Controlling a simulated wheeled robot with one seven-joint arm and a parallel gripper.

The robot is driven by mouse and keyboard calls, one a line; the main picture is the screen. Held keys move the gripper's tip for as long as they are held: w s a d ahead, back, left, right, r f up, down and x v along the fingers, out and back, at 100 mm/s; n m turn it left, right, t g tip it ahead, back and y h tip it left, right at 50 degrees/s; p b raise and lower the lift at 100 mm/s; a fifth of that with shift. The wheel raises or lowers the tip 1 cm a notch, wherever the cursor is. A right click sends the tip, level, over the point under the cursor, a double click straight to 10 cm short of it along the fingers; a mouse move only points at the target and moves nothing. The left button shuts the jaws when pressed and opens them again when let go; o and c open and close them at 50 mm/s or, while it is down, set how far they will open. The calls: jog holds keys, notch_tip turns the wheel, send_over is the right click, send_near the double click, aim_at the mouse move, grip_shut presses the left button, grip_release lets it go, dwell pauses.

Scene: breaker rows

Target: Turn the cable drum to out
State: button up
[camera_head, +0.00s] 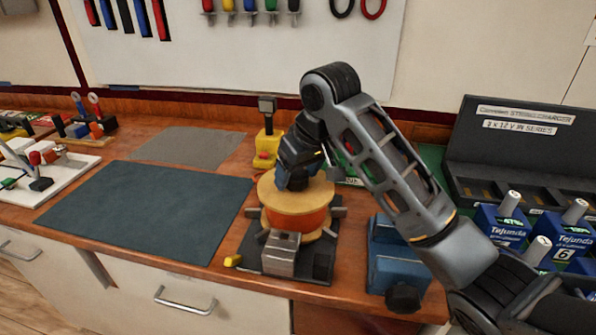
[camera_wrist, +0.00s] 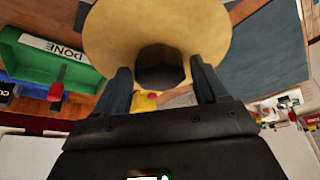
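The cable drum (camera_head: 298,222) stands upright on a dark base plate on the bench, with a pale wooden top flange and an orange body. My gripper (camera_head: 296,182) is directly above it, pointing down, and hides part of the flange. In the wrist view the round wooden flange (camera_wrist: 110,35) fills the top, with a dark hub or knob (camera_wrist: 160,66) at its near side. My two fingers stand apart, one on each side of this knob, with small gaps showing. I cannot see any mark for "out" on the drum.
A grey metal block (camera_head: 281,253) sits at the drum's front. A blue vise-like tool (camera_head: 395,258) stands close on the right. A yellow tool (camera_head: 267,145) stands behind. A dark mat (camera_head: 145,212) leaves clear room at left. Batteries (camera_head: 500,222) and a charger stand at far right.

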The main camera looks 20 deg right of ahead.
jog(key=c, duration=1.3)
